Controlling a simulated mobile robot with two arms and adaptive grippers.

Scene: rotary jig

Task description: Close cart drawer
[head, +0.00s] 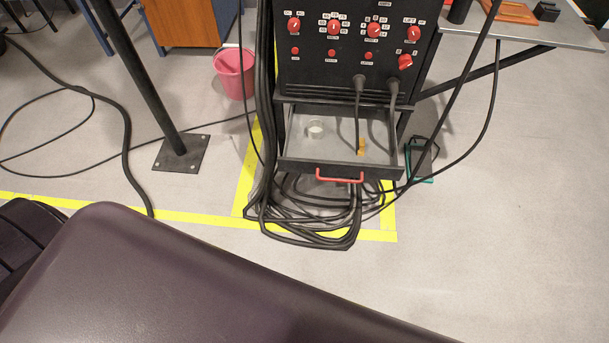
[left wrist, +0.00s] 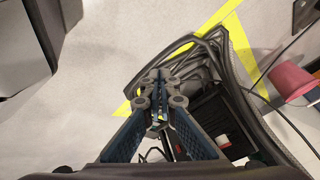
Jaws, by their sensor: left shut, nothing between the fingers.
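The cart (head: 340,45) is a black unit with red knobs on its front. Its drawer (head: 290,150) is pulled out below the panel, with a red handle (head: 340,178) on its dark front. A small pale round item (head: 315,129) and a small orange item (head: 362,147) lie in the drawer. My left gripper (left wrist: 160,80) shows in the left wrist view, shut and empty. Cables and dark parts of the cart lie beyond its fingers there; I cannot tell its distance from the drawer. My left gripper is not visible in the head view. My right gripper is in neither view.
Thick black cables (head: 310,232) loop on the floor beneath the drawer, inside yellow tape (head: 190,217). A black post (head: 150,80) and a pink bucket (head: 235,73) stand left of the cart. A grey side shelf (head: 570,32) extends right. Floor at right is mostly clear.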

